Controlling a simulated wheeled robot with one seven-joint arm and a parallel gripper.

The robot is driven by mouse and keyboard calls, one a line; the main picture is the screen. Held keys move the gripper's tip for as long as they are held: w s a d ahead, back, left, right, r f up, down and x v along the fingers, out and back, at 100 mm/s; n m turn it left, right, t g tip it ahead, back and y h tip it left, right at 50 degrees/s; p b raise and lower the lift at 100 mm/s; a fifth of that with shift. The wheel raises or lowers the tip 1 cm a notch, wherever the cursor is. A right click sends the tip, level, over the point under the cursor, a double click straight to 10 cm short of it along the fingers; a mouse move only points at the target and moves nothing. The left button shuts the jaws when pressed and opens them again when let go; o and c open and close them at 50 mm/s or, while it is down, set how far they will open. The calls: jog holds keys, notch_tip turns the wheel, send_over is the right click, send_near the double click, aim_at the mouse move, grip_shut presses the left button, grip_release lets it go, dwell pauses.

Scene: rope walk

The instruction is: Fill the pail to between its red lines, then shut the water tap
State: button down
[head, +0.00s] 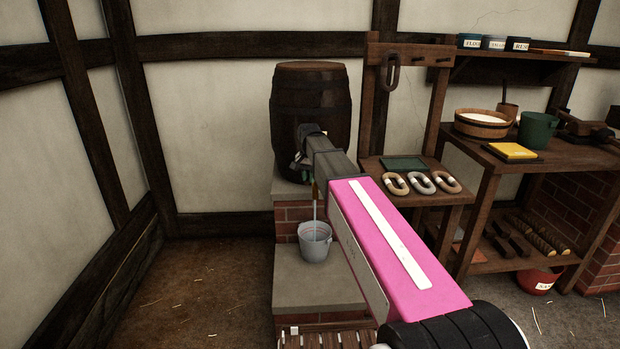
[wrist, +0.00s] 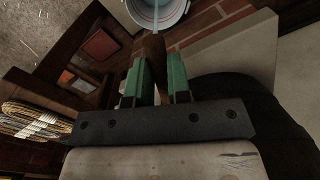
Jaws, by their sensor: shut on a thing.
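The pail (head: 314,247), pale grey with a faint red line near its top, stands upright on a stone ledge below the barrel (head: 311,100). A thin pale stream of water (head: 315,210) falls into it from the tap (head: 316,190). My gripper (head: 306,170) is at the tap, in front of the barrel's lower part, and hides most of the tap. In the wrist view its green fingers (wrist: 156,75) are shut on a narrow brown piece that looks like the tap's handle. The pail's rim (wrist: 181,15) shows beyond them. I cannot read the water level against the red lines.
My arm crosses the front of the ledge (head: 300,285). The floor at the left (head: 200,290) is clear.

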jog(key=a+m, duration=0.1)
jog(key=m, duration=0.1)
jog(key=w+a+m, duration=0.1)
jog(key=m, duration=0.1)
jog(key=shift+w, duration=0.2)
jog(key=c, duration=1.1)
grip_release()
jog(key=shift+o, duration=0.2)
jog(key=shift+r, duration=0.15)
notch_tip(320, 180, up, 11)
jog(key=shift+f, duration=0.2)
